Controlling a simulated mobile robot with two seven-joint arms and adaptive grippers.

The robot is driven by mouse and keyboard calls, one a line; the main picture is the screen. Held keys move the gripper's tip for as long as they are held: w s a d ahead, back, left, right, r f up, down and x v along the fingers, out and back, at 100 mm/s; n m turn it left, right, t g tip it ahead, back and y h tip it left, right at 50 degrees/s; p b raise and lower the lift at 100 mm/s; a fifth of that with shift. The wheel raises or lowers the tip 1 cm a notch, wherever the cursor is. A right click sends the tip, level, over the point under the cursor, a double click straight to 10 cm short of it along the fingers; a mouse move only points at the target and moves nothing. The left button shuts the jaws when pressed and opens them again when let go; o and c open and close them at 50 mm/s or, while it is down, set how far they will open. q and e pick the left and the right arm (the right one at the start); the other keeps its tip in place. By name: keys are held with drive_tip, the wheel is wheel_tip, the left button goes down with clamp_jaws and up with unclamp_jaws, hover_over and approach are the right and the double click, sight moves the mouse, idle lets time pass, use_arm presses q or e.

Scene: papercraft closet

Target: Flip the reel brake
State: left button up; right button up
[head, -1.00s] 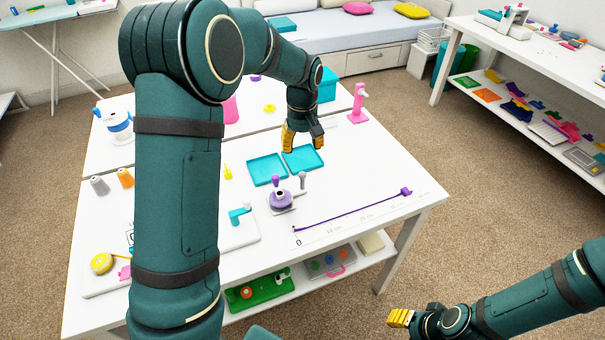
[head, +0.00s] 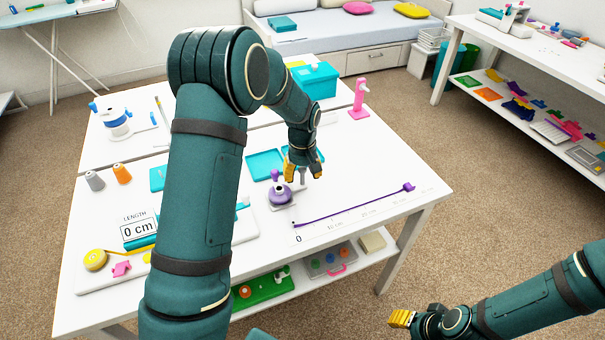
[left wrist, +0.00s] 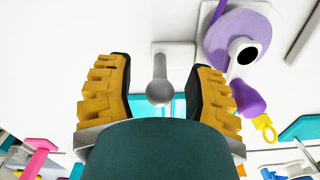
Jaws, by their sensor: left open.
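A purple reel (head: 280,195) stands on a pale base on the white table, with a purple handle knob on top. Beside it stands a grey lever with a round knob, seemingly the reel brake (head: 302,176). My left gripper (head: 303,166) is open just above the lever. In the left wrist view, the lever (left wrist: 160,88) lies between the two yellow fingers, with gaps on both sides, and the reel (left wrist: 232,35) is at the upper right. A purple line (head: 350,208) runs along the printed scale to a small purple end piece (head: 408,187). My right gripper (head: 400,318) hangs beyond the table; its opening is unclear.
Teal trays (head: 265,163) lie just behind the reel. A pink stand (head: 359,100) and a teal box (head: 316,80) stand farther back. A length display (head: 139,229) and a yellow tape (head: 95,259) are at the left. The table's right side is mostly clear.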

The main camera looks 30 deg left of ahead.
use_arm(q)
clamp_jaws()
drive_tip(key=shift+s+d, duration=0.1)
drive_tip(key=shift+d, duration=0.05)
drive_tip(key=shift+s+d+f+t+y+b, duration=0.1)
drive_tip(key=shift+s+d+t+y+b, duration=0.15)
drive_tip(key=shift+t+y+b, duration=0.35)
drive_tip(key=shift+s+d+f+t+y+b, duration=0.15)
drive_tip(key=shift+d+t+y+b, duration=0.15)
drive_tip(key=shift+t+y, duration=0.45)
drive_tip(key=shift+s+d+f+t+y, duration=0.1)
drive_tip(key=shift+s+d+t+y, duration=0.1)
drive_tip(key=shift+t+y, duration=0.35)
drive_tip(key=shift+s+d+f+t+y, duration=0.15)
drive_tip(key=shift+t+y, duration=0.15)
drive_tip(key=shift+y, duration=0.4)
